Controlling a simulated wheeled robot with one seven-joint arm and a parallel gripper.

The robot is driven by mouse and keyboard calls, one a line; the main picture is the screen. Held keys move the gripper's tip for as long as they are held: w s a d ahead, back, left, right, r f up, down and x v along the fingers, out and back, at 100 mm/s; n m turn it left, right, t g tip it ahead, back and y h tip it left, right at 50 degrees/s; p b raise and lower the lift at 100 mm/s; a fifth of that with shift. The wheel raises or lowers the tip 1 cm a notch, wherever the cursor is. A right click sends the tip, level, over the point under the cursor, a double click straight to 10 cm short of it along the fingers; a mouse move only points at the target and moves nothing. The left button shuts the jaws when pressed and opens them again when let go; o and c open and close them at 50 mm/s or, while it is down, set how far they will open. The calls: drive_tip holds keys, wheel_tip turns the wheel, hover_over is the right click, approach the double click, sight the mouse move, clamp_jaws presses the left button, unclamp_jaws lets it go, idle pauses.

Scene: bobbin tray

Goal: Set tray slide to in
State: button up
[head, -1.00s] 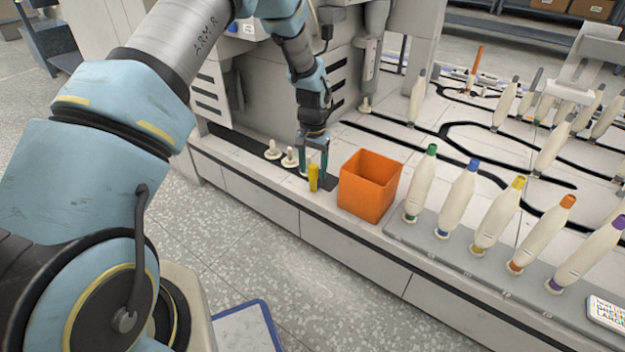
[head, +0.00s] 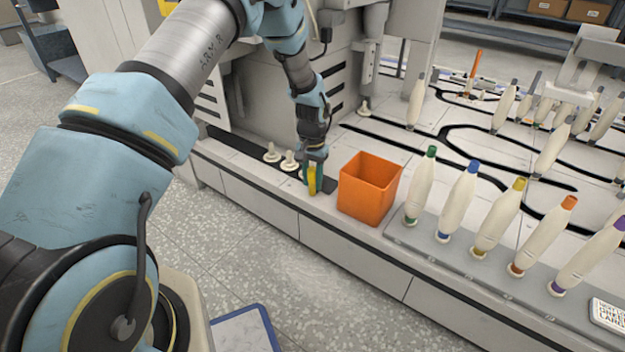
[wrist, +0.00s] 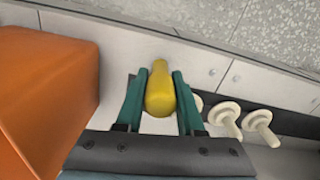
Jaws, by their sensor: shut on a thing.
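The yellow handle (wrist: 160,90), which looks like the grip of the tray slide, stands upright near the front edge of the worktop. In the head view the yellow handle (head: 312,181) is partly hidden by my fingers. My gripper (head: 313,188) points down with one finger on each side of it. In the wrist view my gripper (wrist: 158,82) has its teal fingers shut on the handle. The tray slide itself is hidden or cannot be told apart from the dark strip (head: 240,146) beside it.
An orange bin (head: 366,190) stands close beside my gripper, on the right in the head view. Several cream pegs (head: 290,161) stand on the dark strip to the left. A row of bobbins (head: 421,187) stands on a grey rail (head: 402,229) further right.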

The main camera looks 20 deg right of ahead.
clamp_jaws()
idle(0.8)
